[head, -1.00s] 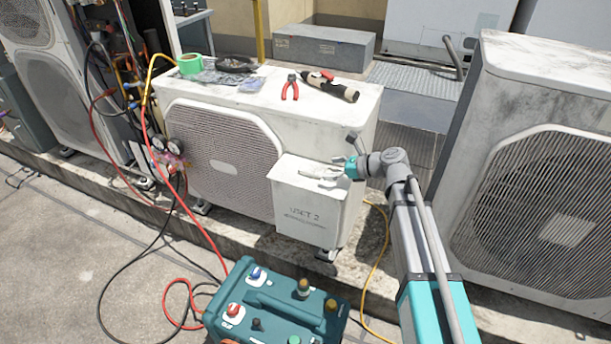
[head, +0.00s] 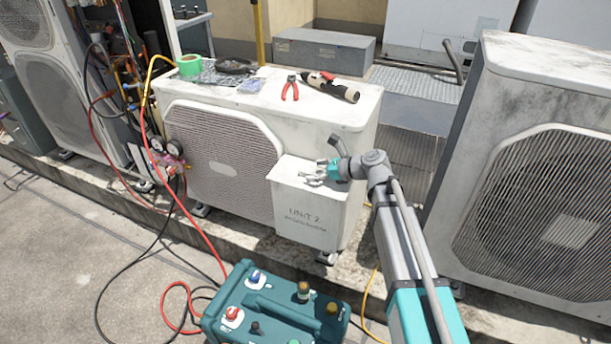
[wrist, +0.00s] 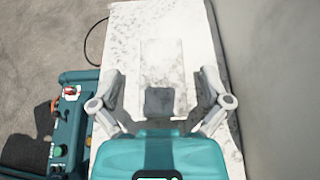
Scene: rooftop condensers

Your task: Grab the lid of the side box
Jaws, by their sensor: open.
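The side box (head: 308,218) is a pale, weathered box marked "UNIT 2" on the front of the middle condenser. Its lid (head: 290,166) is its flat top and looks closed. In the wrist view the lid (wrist: 187,22) lies below my gripper, with a raised pale rectangle and a dark square patch (wrist: 159,101) between the fingers. My gripper (head: 312,179) is over the lid in the head view. It is open and empty, and its fingers (wrist: 160,88) stand apart on either side of the patch. I cannot tell whether they touch the lid.
The middle condenser's top (head: 225,98) holds red pliers (head: 289,88), a cordless tool (head: 330,86) and green tape (head: 190,65). A teal machine (head: 275,305) stands in front. Red and black hoses (head: 190,215) run at the left. Another condenser (head: 540,180) stands close at the right.

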